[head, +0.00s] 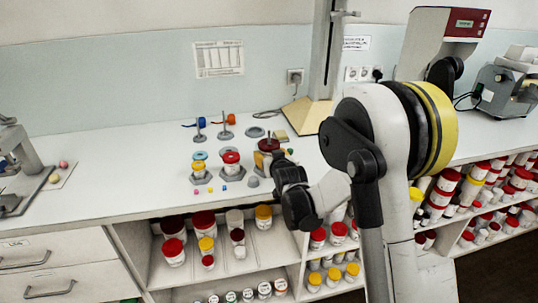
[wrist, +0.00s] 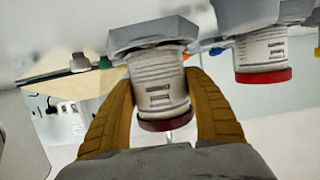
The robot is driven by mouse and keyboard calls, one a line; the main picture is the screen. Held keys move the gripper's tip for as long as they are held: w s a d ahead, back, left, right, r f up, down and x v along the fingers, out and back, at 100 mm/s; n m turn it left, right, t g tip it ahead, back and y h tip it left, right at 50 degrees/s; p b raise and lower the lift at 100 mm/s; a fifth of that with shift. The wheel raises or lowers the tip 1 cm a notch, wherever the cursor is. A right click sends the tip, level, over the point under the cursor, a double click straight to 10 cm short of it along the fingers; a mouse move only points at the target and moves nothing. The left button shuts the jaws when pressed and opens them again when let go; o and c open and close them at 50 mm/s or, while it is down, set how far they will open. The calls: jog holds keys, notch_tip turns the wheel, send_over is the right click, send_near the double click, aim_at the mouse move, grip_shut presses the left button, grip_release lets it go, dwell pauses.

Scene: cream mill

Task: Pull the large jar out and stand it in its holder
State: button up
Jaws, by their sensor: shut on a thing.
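The large jar (wrist: 160,92), white with printed label and dark red lid, is between the two brown fingers of my gripper (wrist: 160,82) in the wrist view, which looks upside down. My gripper is shut on it. The jar's base meets a grey hexagonal holder (wrist: 150,36); I cannot tell whether it is fully seated. The jar looks nearly upright. In the head view its dark red lid (head: 268,144) shows above my gripper (head: 264,160), which hides most of the jar and its holder.
A red-lidded jar (head: 231,160) stands in a holder to the left; it also shows in the wrist view (wrist: 262,52). Another jar (head: 198,171) is further left. Small coloured pieces lie in front. Two thin posts (head: 225,128) stand behind. Shelves below hold several jars.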

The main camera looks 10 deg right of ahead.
jog(key=shift+f+b, duration=0.4)
jog(key=shift+f, duration=0.15)
jog(key=o, duration=1.7)
jog(key=shift+r+p+v, duration=0.2)
jog(key=shift+p+v, duration=0.1)
jog(key=shift+v, duration=1.1)
jog(key=shift+r+p+v, duration=0.2)
jog(key=shift+p+v, duration=0.05)
jog(key=shift+v, duration=1.15)
jog(key=shift+r+p+v, duration=0.15)
jog(key=shift+p+v, duration=0.15)
jog(key=shift+v, duration=1.1)
jog(key=shift+w, duration=0.15)
jog(key=shift+r, duration=0.1)
jog(key=s+r+g, duration=0.3)
jog(key=s+r, duration=0.2)
jog(key=s, duration=0.7)
jog(key=s+f+g, duration=0.1)
jog(key=s+g, duration=0.3)
jog(key=s, duration=1.8)
jog(key=shift+f, duration=0.4)
